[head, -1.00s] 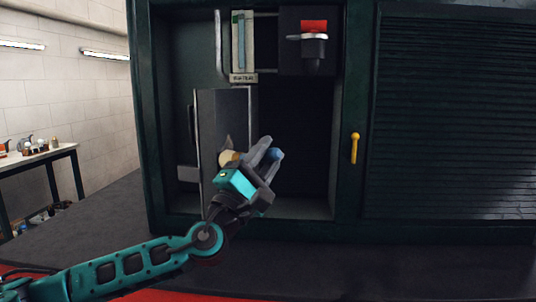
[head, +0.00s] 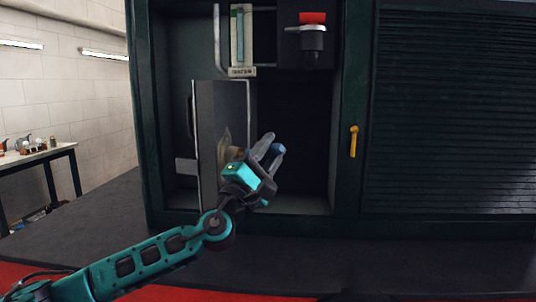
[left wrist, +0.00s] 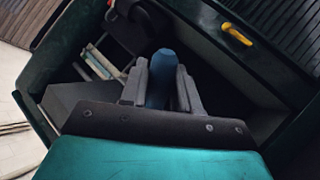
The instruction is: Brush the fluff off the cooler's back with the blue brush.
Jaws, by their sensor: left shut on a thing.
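The cooler seems to be the upright grey panel (head: 208,120) inside the open dark green cabinet. A tan, ragged patch (head: 225,139) shows against its right face, perhaps the fluff. My left gripper (head: 271,150) is in the cabinet opening, just right of the panel, shut on the blue brush (head: 278,149). In the left wrist view the brush's blue rounded end (left wrist: 160,68) sticks out between the two grey fingers (left wrist: 160,90). The brush's other end is mostly hidden by the gripper; whether it touches the panel I cannot tell. My right gripper is not in view.
The cabinet frame (head: 348,120) bounds the opening, with a yellow handle (head: 354,141) on its right. A gauge (head: 241,38) and a red-topped fitting (head: 312,35) are above. A louvred panel (head: 450,110) is at right; a workbench (head: 38,158) stands far left.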

